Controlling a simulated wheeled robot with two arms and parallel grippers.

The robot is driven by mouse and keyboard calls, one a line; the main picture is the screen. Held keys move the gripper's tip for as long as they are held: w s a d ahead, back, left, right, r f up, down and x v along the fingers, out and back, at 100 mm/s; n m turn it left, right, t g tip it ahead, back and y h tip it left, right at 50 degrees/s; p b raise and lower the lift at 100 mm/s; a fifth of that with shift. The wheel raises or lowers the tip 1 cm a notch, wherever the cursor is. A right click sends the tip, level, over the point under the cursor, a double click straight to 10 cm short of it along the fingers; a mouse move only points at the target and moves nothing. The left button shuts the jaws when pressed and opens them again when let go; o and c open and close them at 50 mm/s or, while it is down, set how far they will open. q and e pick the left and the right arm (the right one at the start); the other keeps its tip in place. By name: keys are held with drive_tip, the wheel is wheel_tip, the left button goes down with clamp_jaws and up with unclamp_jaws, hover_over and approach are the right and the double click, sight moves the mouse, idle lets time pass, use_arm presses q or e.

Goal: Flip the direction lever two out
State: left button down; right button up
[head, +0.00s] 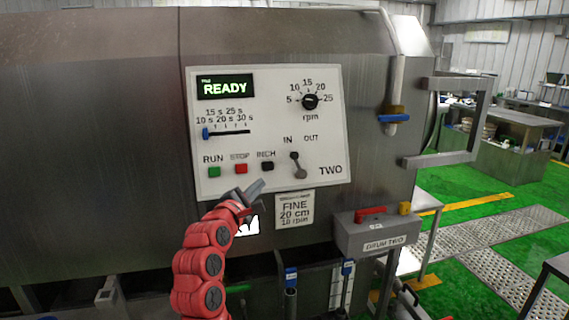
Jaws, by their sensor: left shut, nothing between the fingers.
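The direction lever (296,164) is a small grey lever on the white control panel (330,120) marked TWO. Its upper end leans slightly left, towards the IN label and away from the OUT label. My left gripper (258,187) is in front of the panel's lower edge, left of and below the lever. It is shut and empty, and looks apart from the lever. My right gripper is not in the head view.
The panel also holds green RUN (214,172), red STOP (241,169) and black INCH (267,166) buttons, a rpm knob (310,102), a blue slider (206,133) and a READY display (225,87). A grey DRUM TWO box (350,236) juts out at lower right.

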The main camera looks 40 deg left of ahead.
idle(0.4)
use_arm(q)
drive_tip(key=p, duration=0.4)
approach(290, 158)
drive_tip(key=w+a, duration=0.2)
drive_tip(key=a, duration=0.1)
drive_tip(key=shift+w+f, duration=0.25)
drive_tip(key=shift+f, duration=0.15)
drive_tip(key=w+p, duration=0.1)
drive_tip(key=w+d+r+p, duration=0.1)
drive_tip(key=w, duration=0.1)
drive_tip(key=shift+d+r, duration=0.2)
drive_tip(key=shift+d, duration=0.15)
